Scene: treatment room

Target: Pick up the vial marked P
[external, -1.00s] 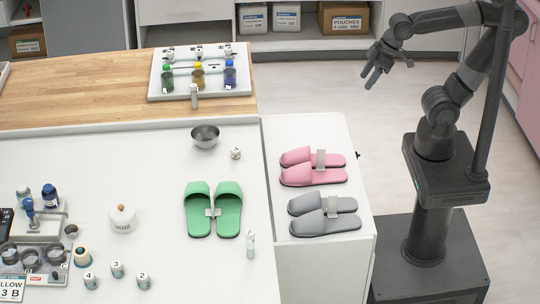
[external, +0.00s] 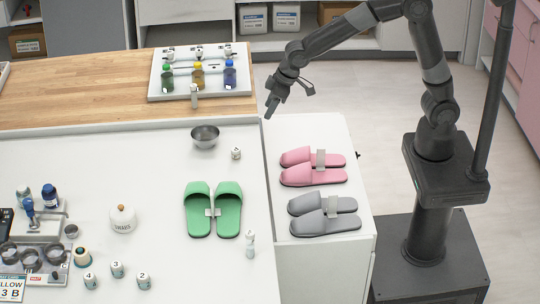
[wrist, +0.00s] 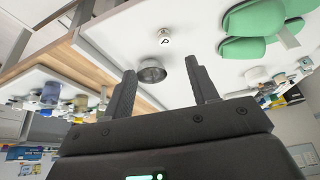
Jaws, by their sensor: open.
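A small white vial (external: 236,153) stands upright on the white table, just right of and in front of the metal bowl. In the wrist view the vial (wrist: 165,37) carries a dark mark that looks like a P, and it lies beyond my fingertips and past the bowl. My gripper (external: 290,98) is open and empty, in the air beyond the table's right edge, to the right of and behind the vial. In the wrist view its two fingers (wrist: 161,72) stand wide apart with nothing between them.
The metal bowl (external: 205,137) is beside the vial. Green slippers (external: 198,213) lie in front of it. Pink slippers (external: 312,176) and grey slippers (external: 325,224) lie on the side cabinet. Several numbered vials, including one marked 3 (external: 117,269), stand at front left. A bottle tray (external: 165,94) is behind.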

